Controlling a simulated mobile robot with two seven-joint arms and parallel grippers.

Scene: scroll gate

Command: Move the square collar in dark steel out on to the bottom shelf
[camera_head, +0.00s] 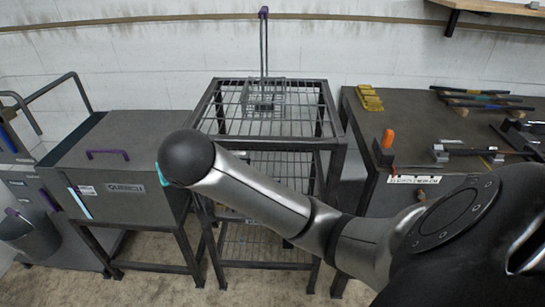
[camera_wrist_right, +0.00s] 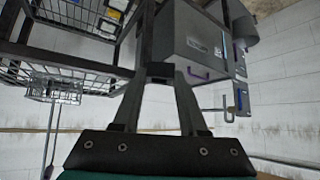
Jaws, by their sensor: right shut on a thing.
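The dark rack (camera_head: 330,120) with wire shelves stands in the middle of the head view. Its bottom shelf (camera_head: 262,252) shows low down, partly behind my right arm. My right gripper (camera_wrist_right: 159,78) is shut on a small dark block (camera_wrist_right: 159,69) at its fingertips in the right wrist view. The block may be the square collar in dark steel, but its shape is too unclear to be sure. The gripper's fingers are hidden behind my wrist in the head view, at the rack's left front. I see no other clear collar. My left gripper is not in view.
A grey cabinet (camera_head: 112,155) with a purple handle stands left of the rack. A dark bench (camera_head: 420,130) with tools and an orange-handled thing (camera_head: 388,139) stands to the right. A wire basket (camera_head: 264,97) is at the rack's top rear. A grey bucket (camera_head: 28,235) hangs at far left.

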